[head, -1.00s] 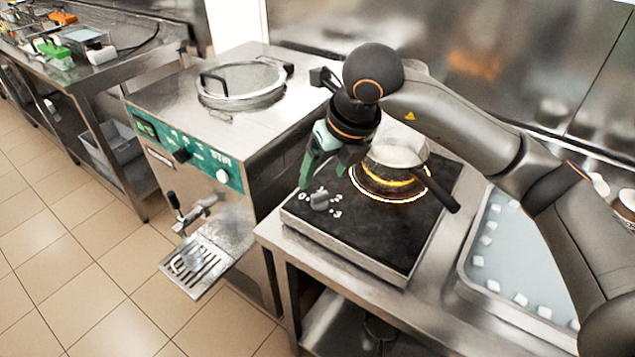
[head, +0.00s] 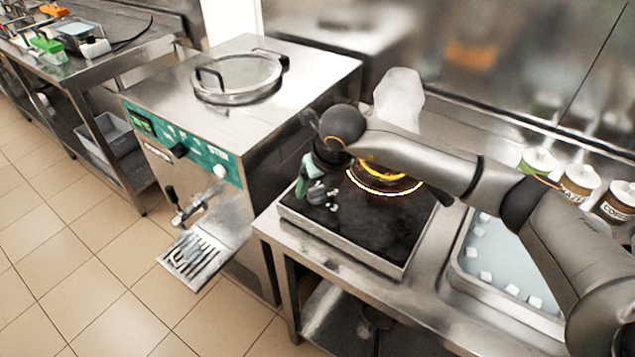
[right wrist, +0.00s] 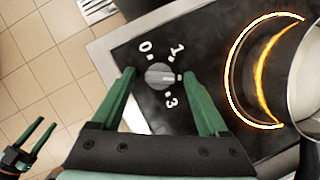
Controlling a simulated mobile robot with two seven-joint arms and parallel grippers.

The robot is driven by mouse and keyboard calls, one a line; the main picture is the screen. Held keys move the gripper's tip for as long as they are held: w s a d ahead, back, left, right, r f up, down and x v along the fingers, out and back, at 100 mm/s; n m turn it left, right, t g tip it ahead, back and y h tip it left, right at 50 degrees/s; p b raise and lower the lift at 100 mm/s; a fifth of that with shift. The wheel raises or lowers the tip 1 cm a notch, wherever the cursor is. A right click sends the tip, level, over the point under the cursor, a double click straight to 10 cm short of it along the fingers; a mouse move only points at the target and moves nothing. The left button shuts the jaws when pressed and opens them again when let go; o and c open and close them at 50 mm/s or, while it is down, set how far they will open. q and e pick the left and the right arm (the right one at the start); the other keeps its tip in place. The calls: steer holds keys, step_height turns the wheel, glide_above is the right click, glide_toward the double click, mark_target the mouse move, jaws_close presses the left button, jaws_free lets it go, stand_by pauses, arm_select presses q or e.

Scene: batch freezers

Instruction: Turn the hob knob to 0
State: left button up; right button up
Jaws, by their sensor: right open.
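The hob knob (right wrist: 158,75) is a small grey dial on the black hob (head: 375,235), with marks 0, 1 and 3 visible around it. Its pointer appears to face right in the right wrist view, between 1 and 3. My right gripper (right wrist: 160,78) is open, its green fingers on either side of the knob; I cannot tell whether they touch it. In the head view, the right gripper (head: 308,182) is low at the hob's left corner, partly covering the knob (head: 318,193). My left gripper (right wrist: 48,121) shows only in the right wrist view, open and empty over the floor.
A ring on the hob (head: 385,190) glows orange; a pan (right wrist: 306,75) sits over it, mostly hidden by my arm in the head view. The batch freezer (head: 240,120) stands left. A tray with white cubes (head: 455,275) and several labelled tubs (head: 578,183) are right.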

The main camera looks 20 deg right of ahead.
jaws_close()
stand_by(0.7)
